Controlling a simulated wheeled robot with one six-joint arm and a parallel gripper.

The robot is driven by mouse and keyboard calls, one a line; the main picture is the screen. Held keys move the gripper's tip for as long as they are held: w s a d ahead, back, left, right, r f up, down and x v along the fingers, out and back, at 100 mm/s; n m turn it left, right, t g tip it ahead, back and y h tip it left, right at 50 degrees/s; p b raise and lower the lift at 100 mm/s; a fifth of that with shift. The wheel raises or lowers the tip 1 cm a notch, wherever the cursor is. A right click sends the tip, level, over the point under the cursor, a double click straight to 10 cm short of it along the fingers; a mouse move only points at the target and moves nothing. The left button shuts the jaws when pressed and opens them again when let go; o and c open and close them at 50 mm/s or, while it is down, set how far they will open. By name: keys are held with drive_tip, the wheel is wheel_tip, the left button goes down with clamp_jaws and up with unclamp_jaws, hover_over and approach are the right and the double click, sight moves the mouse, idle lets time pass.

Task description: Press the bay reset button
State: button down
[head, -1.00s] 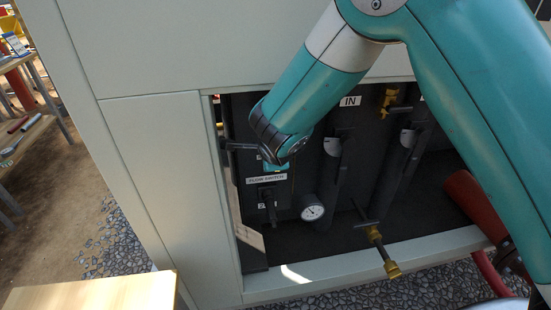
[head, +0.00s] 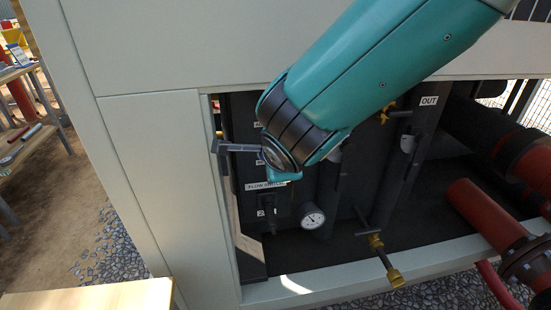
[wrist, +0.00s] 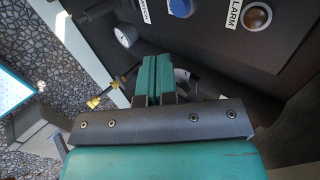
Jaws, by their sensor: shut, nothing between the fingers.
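A blue round button (wrist: 182,8) shows at the top edge of the wrist view, on the dark panel. The label beside it is cut off or too small to read, so I cannot tell if it is the bay reset button. My gripper (wrist: 157,80) has its teal fingers together and empty. In the wrist view it is below the blue button and apart from it. In the head view my wrist is in front of the dark panel, above the flow switch label (head: 266,185), and hides part of the panel.
A round lamp (wrist: 257,16) labelled ALARM is right of the blue button. A gauge (head: 313,217) and a brass valve (head: 377,243) are low in the bay. The pale cabinet frame (head: 160,190) borders the opening. Red pipes (head: 490,215) stand at the right.

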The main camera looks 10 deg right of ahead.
drive_tip(key=shift+d, duration=0.1)
drive_tip(key=s+d+r+n+g+y, duration=0.1)
drive_tip(key=s+d+r+n+g, duration=0.1)
drive_tip(key=s+n, duration=0.5)
drive_tip(key=s+d+r+n+g+y+p, duration=0.1)
drive_tip(key=s+d+r+n+g, duration=0.2)
drive_tip(key=s+n, duration=0.5)
drive_tip(key=s+d+r+n+g+y+p, duration=0.1)
drive_tip(key=s+d+r+n+g, duration=0.1)
drive_tip(key=s+n, duration=0.6)
drive_tip(key=shift+s+d+r+n+g+y, duration=0.2)
drive_tip(key=shift+d+r+n+g+y, duration=0.15)
drive_tip(key=shift+r+n+g, duration=0.7)
drive_tip(key=shift+f+m, duration=0.2)
drive_tip(key=shift+m, duration=0.05)
